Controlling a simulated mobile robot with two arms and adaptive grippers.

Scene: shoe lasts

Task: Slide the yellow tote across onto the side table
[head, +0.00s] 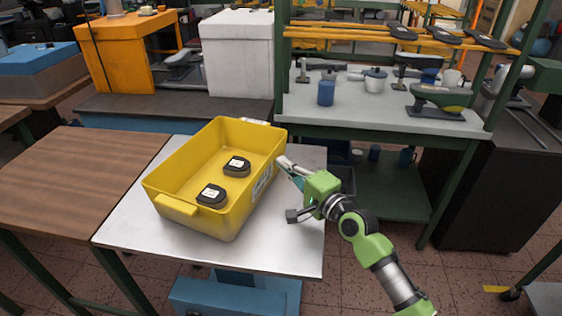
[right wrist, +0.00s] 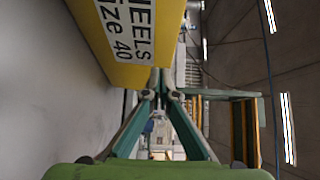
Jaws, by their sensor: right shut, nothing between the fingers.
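The yellow tote (head: 166,168) stands upright on a white-topped table (head: 283,243), angled across it. Two dark heel pieces with white labels, one nearer (head: 211,195) and one farther (head: 237,167), lie inside. My right gripper (head: 284,163) is shut and empty, its fingertips at the tote's right side wall by the label. In the right wrist view the fingertips (right wrist: 160,84) meet right beside the yellow wall (right wrist: 142,75), which carries a "HEELS Size 40" label; I cannot tell whether they touch it. A brown wooden table (head: 75,180) adjoins at the left. My left gripper is out of view.
The brown tabletop is bare. Behind stand a dark bench (head: 175,108) with a white box (head: 238,60) and an orange box (head: 125,40). A green-framed workbench (head: 380,122) with a blue cup (head: 326,93) and tools stands at the back right.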

